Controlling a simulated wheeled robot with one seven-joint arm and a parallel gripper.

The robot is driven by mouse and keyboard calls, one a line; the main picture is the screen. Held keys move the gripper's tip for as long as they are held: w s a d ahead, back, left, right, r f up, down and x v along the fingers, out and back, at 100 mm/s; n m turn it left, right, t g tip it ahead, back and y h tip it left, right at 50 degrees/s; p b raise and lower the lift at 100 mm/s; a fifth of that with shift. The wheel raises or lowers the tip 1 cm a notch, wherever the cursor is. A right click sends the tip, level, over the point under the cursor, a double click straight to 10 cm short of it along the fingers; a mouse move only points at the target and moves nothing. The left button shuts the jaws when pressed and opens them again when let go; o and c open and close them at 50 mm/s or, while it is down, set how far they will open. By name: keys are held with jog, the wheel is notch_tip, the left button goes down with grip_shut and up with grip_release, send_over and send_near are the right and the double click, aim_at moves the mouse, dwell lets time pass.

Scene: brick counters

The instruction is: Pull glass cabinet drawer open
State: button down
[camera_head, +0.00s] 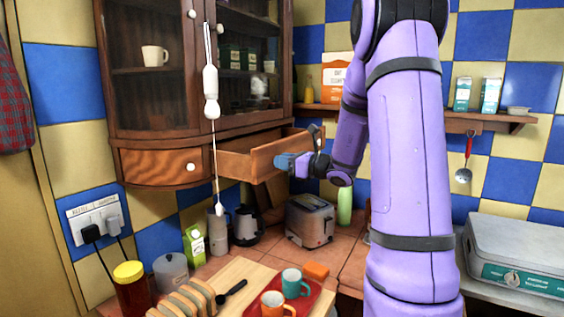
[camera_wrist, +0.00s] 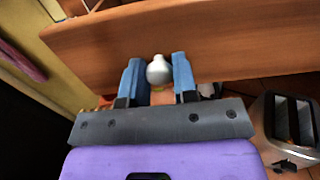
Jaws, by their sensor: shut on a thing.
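The glass cabinet (camera_head: 155,98) hangs on the wall at the upper left, with dark wood and glass doors. Its right drawer (camera_head: 285,154) stands pulled out, and its inside shows from above. The left drawer (camera_head: 160,163) is closed. My gripper (camera_head: 283,162) is at the front of the right drawer. In the wrist view, the blue fingers of my gripper (camera_wrist: 158,78) are on both sides of a pale round knob (camera_wrist: 158,70) on the wooden drawer front (camera_wrist: 220,45). The knob is hidden in the head view.
Below stand a toaster (camera_head: 311,217), a kettle (camera_head: 245,226) and a milk carton (camera_head: 194,244) on the tiled counter. A white cord pull (camera_head: 211,92) hangs before the cabinet. A shelf (camera_head: 470,121) is on the right wall. A red tray (camera_head: 312,292) holds mugs.

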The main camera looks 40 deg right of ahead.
jog(key=c, duration=0.9)
grip_release()
jog(key=shift+c, duration=0.2)
jog(key=v, duration=1)
jog(key=shift+s, duration=0.35)
jog(key=shift+d, duration=0.15)
